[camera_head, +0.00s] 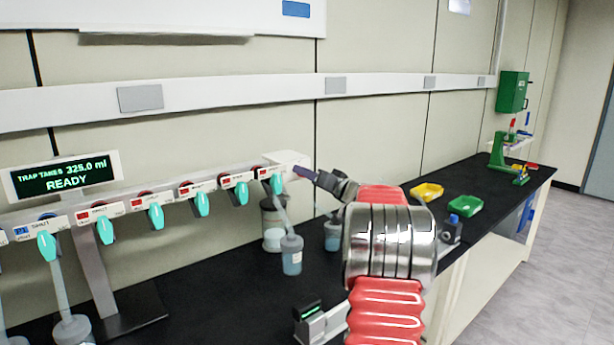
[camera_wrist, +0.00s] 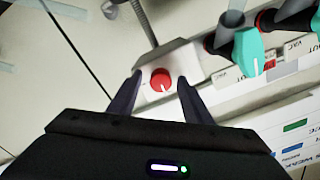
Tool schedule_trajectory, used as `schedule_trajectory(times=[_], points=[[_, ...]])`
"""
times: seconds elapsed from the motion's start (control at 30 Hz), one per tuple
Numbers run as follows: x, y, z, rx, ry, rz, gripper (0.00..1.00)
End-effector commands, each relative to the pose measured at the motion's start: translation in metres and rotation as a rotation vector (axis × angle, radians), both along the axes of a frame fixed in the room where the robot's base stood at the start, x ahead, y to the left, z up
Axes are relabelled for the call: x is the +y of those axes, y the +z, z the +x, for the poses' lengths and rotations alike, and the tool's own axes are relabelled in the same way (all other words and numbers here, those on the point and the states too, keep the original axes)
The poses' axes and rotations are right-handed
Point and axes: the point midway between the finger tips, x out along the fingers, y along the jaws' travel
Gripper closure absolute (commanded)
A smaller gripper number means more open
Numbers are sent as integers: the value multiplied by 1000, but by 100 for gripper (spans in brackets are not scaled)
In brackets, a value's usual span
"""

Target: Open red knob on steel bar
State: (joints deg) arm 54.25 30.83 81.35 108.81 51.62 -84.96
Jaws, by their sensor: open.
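The red knob (camera_wrist: 161,80) shows in the wrist view as a round red dial with a white pointer line, on the pale end block of the steel bar (camera_wrist: 165,62). My gripper (camera_wrist: 158,84) is open, with one dark finger on each side of the knob. I cannot tell whether the fingers touch it. In the head view my gripper (camera_head: 300,172) is at the right end of the bar, by its white end block (camera_head: 285,158). The red knob is hidden there.
Several teal valve handles (camera_head: 202,204) line the bar. Flasks (camera_head: 291,255) hang or stand below the end. A display (camera_head: 65,176) reads READY. A yellow tray (camera_head: 427,192) and a green tray (camera_head: 463,206) lie on the black bench to the right.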

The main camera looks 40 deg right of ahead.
Motion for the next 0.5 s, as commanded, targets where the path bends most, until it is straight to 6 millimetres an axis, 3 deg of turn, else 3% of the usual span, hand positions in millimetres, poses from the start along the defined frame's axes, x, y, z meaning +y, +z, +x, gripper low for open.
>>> schedule_trajectory(times=[0.33,0.5], points=[[0,0,3,0,0,0,56],[0,0,3,0,0,0,68]])
